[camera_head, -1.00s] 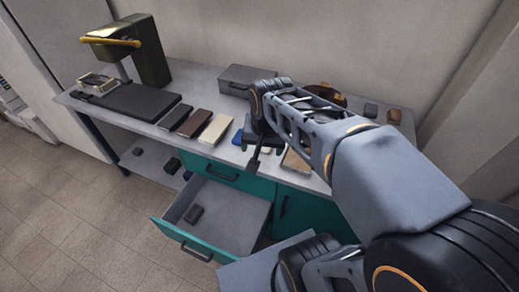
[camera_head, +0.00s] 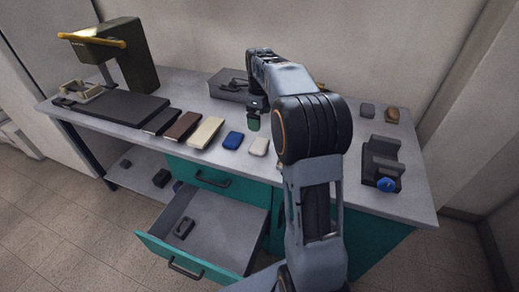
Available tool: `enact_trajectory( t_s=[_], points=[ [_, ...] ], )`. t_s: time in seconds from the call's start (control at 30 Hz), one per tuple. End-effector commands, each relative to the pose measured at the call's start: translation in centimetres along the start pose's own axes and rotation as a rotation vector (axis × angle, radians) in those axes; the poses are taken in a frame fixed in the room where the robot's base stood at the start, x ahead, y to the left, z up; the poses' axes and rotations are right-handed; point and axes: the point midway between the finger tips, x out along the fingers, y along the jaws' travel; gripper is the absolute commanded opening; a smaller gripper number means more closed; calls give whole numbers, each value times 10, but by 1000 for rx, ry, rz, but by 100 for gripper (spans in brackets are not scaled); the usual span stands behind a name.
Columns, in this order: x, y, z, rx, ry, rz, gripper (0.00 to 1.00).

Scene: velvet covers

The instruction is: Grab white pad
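A small white pad (camera_head: 259,146) lies on the grey tabletop near its front edge, just right of a small blue pad (camera_head: 233,140). A larger cream-white flat block (camera_head: 206,133) lies left of the blue pad. My gripper (camera_head: 253,122) hangs pointing down, just behind the white pad in the picture and apart from it. Its fingers are small and dark, and I cannot tell whether they are open or shut. My arm hides part of the table to the right.
Brown and dark flat blocks (camera_head: 182,127) lie to the left. A grey box (camera_head: 230,85) stands behind. A dark holder with a blue knob (camera_head: 382,165) stands at the right. Below, an open drawer (camera_head: 215,225) juts forward, holding a small dark object (camera_head: 184,228).

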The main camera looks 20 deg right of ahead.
Motion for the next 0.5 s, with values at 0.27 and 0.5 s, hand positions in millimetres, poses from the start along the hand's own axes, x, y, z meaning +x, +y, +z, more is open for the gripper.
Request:
enact_trajectory(
  t_s=[0.27,0.5],
  points=[
    [51,0,0,3,2,3,100],
    [69,0,0,2,0,0,100]
  ],
)
